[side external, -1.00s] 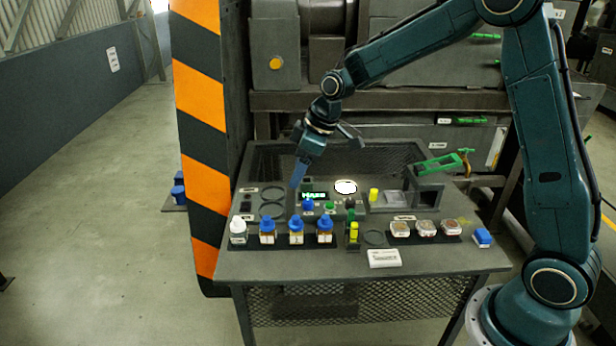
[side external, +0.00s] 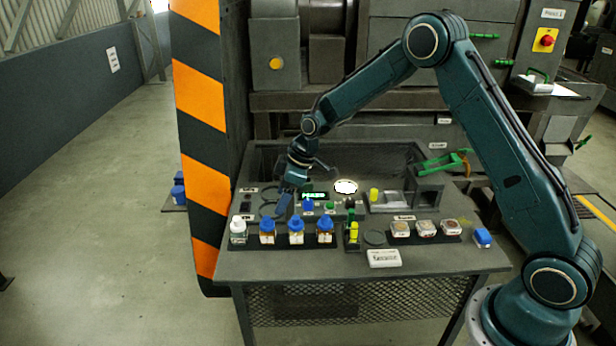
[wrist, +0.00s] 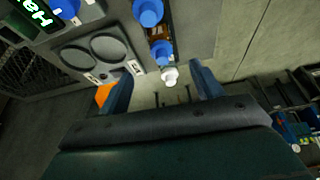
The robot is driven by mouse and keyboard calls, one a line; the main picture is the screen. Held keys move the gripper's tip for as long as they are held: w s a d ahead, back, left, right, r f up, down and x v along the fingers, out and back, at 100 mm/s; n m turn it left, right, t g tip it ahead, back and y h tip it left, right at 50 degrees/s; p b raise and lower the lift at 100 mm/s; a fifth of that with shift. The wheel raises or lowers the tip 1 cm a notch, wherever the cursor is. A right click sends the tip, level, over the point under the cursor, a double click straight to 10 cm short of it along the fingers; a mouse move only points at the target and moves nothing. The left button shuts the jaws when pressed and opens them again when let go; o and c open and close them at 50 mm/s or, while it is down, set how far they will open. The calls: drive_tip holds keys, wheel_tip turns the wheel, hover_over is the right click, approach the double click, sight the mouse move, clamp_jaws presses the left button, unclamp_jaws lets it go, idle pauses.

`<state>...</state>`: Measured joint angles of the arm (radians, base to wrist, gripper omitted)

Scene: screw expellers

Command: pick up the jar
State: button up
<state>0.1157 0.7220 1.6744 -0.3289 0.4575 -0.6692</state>
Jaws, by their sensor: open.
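Several small containers stand along the table's front edge in the side view: a white-capped bottle (side external: 238,232), then blue-capped bottles of brown content (side external: 267,232), and squat jars with pale rims and brownish content (side external: 426,229) to the right. The frames do not settle which one is the jar. The white-capped bottle (wrist: 170,77) shows between the fingertips, and a blue-capped bottle (wrist: 161,52) stands just beyond.
Dark round recesses (wrist: 108,47) lie left of the bottles in the wrist view. A striped orange-black post (side external: 200,150) stands close left. A label plate (side external: 384,258) lies in front.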

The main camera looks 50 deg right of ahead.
sight(269, 224)
drive_tip(key=shift+x, duration=3.5)
drive_tip(key=shift+x, duration=2.6)
drive_tip(key=shift+a, duration=0.1)
drive_tip(key=shift+r, duration=0.1)
drive_tip(key=c, duration=1.2)
wheel_tip(269, 224, up, 20)
